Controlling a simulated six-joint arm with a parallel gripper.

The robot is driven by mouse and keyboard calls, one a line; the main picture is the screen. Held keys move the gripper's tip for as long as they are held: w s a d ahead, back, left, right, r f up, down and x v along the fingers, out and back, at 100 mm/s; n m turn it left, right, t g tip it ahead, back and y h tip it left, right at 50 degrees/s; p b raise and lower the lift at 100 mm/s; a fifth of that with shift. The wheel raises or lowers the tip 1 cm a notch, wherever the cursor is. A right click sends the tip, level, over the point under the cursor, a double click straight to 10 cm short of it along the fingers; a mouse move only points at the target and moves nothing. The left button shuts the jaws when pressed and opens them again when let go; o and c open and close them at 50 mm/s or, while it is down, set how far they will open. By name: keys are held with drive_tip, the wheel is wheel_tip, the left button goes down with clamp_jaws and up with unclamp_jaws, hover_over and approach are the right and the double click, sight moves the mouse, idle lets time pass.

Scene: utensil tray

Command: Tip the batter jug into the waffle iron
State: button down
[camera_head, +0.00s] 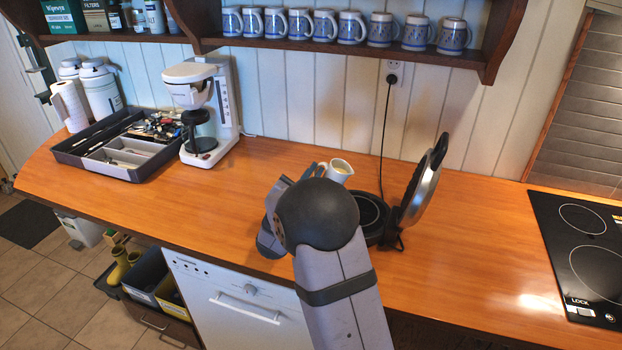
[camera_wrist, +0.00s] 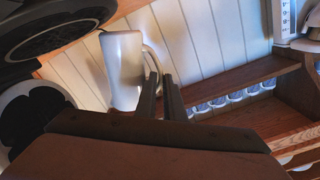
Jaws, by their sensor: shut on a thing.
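The white batter jug (camera_head: 340,168) shows just behind my arm in the head view, its pale open top visible and its lower part hidden. In the wrist view the jug (camera_wrist: 122,70) is in front of my gripper (camera_wrist: 161,88), whose two fingers are shut on its handle. My arm hides most of the gripper in the head view. The waffle iron (camera_head: 372,212) is open beside the jug, with its round dark plate partly hidden by my arm and its lid (camera_head: 421,188) raised on the right. The dark iron also fills the wrist view's upper left (camera_wrist: 60,28). I see no batter flowing.
A coffee maker (camera_head: 207,110) and a utensil tray (camera_head: 70,158) stand at the left of the counter. A black cord runs from the wall outlet (camera_head: 392,79) to the iron. A shelf of mugs (camera_head: 350,30) hangs above. The counter between iron and cooktop (camera_head: 580,225) is clear.

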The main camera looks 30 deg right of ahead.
sight(329, 165)
drive_tip(key=shift+s+d+r+m+b, duration=0.5)
drive_tip(key=shift+s+d+m+b, duration=0.15)
drive_tip(key=shift+m+b, duration=0.65)
drive_tip(key=shift+d+b, duration=0.1)
drive_tip(key=shift+b, duration=0.35)
drive_tip(key=shift+s+d+r+m+b, duration=0.15)
drive_tip(key=shift+s+r+m+b, duration=0.05)
drive_tip(key=shift+m+b, duration=1)
drive_tip(key=shift+r, duration=0.1)
drive_tip(key=shift+s+d+m+b, duration=0.25)
drive_tip(key=shift+m+b, duration=0.65)
drive_tip(key=shift+b, duration=0.6)
idle(3.5)
